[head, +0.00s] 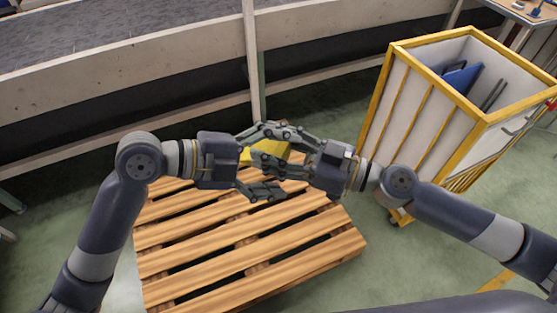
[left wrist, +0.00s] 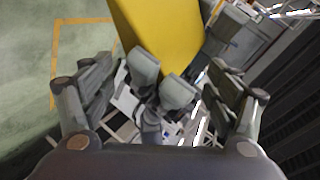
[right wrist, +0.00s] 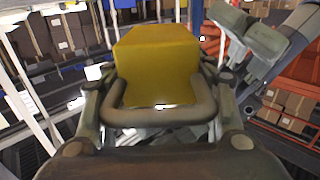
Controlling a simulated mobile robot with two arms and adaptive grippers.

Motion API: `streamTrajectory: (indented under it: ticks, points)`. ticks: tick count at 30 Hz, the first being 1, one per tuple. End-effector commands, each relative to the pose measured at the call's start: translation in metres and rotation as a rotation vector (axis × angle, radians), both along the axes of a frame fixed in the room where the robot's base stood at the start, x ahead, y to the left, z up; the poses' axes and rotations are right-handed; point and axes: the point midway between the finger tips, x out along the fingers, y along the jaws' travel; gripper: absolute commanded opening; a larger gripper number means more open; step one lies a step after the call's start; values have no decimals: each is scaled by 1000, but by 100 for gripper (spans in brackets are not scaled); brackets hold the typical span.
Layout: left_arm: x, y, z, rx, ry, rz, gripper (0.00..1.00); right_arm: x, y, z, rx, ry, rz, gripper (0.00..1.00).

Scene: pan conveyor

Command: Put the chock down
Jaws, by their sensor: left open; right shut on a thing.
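The yellow chock (head: 270,150) is a wedge-like block held above the wooden pallet. My right gripper (head: 268,145) is shut on it; in the right wrist view the chock (right wrist: 160,55) fills the space at the fingers (right wrist: 160,108). My left gripper (head: 260,172) is open, close beside the right one. In the left wrist view the right gripper's fingertips (left wrist: 163,82) and the chock (left wrist: 160,28) show between the spread left fingers. The left gripper's pads (right wrist: 250,35) also show at upper right in the right wrist view. Fingers hide part of the chock in the head view.
The wooden pallet (head: 250,255) lies empty on the green floor below my arms. A yellow-framed bin (head: 412,100) with blue and dark items stands at the right. The conveyor (head: 120,50) runs along the back, with a post (head: 254,60) in front.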

Motion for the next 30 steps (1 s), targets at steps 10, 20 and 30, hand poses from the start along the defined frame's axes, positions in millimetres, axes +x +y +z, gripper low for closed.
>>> streamTrajectory:
  ticks: [10,20,30]
  points:
    - [0,0,1,-1,-2,0,25,0,0,1,1,-2,1,54]
    - [0,0,1,-1,-2,0,11,0,0,1,0,-1,0,75]
    - [0,0,1,-1,-2,0,11,-4,-8,0,3,3,-1,75]
